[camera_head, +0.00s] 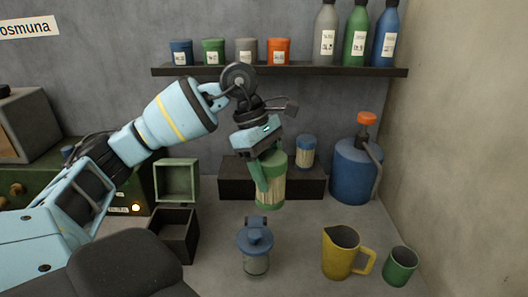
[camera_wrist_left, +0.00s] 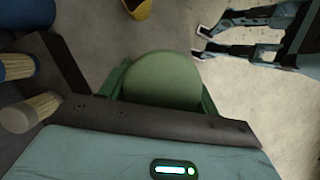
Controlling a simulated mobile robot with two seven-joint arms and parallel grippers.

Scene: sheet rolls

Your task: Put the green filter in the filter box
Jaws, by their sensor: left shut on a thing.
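My left gripper (camera_head: 264,172) is shut on the green filter (camera_head: 271,190), which has a green top and a pale pleated body. It holds the filter upright above the table, in front of a dark block. In the left wrist view the round green top (camera_wrist_left: 162,78) sits between the fingers. The likely filter box (camera_head: 174,238) is dark, with its greenish lid (camera_head: 177,180) standing open, to the left of and below the gripper; its inside is mostly in shadow. My right gripper (camera_wrist_left: 203,43) shows open and empty in the left wrist view.
A blue-topped filter (camera_head: 305,152) stands on the dark block (camera_head: 236,180). A blue-lidded jar (camera_head: 255,246) stands below the held filter. A yellow jug (camera_head: 341,255), green cup (camera_head: 400,266) and blue canister (camera_head: 352,172) stand right. The shelf (camera_head: 280,71) is above.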

